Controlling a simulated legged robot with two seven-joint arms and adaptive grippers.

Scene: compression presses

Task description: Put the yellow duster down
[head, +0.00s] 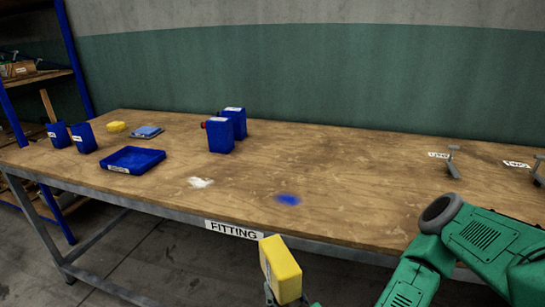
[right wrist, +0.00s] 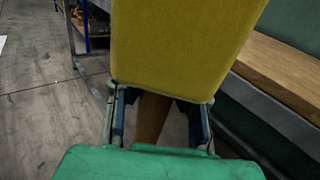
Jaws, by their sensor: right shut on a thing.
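The yellow duster (head: 282,268) is a block with a pale side, in front of the bench's front edge at the bottom middle of the head view. My right gripper (head: 287,299) is shut on it and mostly cut off by the frame. In the right wrist view the duster (right wrist: 185,45) stands out beyond the fingers (right wrist: 160,108) and fills the upper middle. The duster is clear of the bench (head: 330,228). My left gripper is not in view.
At the left are a blue tray (head: 133,160), blue bins (head: 83,138), a yellow sponge (head: 116,127) and blue canisters (head: 220,135). Labelled metal brackets (head: 452,162) stand right. The middle is largely clear.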

